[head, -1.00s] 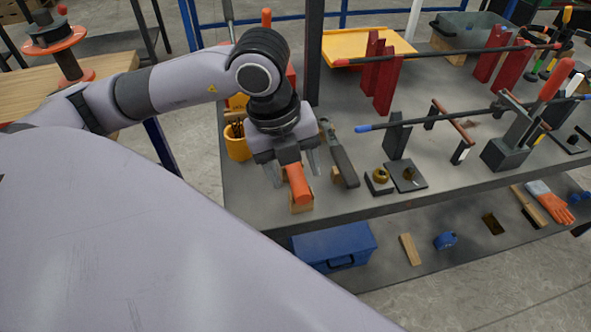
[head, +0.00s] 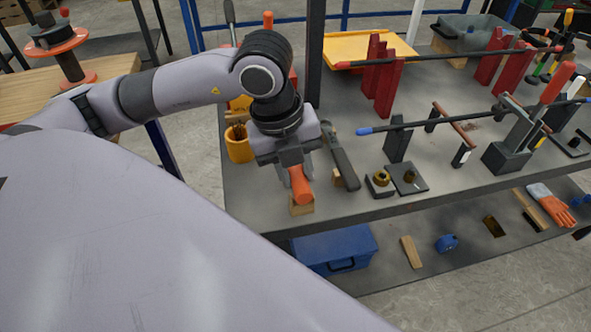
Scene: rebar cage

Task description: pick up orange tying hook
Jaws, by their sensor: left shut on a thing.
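The orange tying hook (head: 302,191) shows its orange handle in the head view, at the front left of the grey workbench. It lies over a small wooden block (head: 302,206). My left gripper (head: 297,176) points down at it, with its fingers shut on the orange handle. The rest of the hook is hidden beneath the gripper. My right gripper is not in view.
A yellow cup (head: 238,146) stands left of the gripper. A black-handled tool (head: 343,158) lies close on the right. Two small dark plates with brass pieces (head: 406,179) are further right. A blue toolbox (head: 333,248) sits on the lower shelf.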

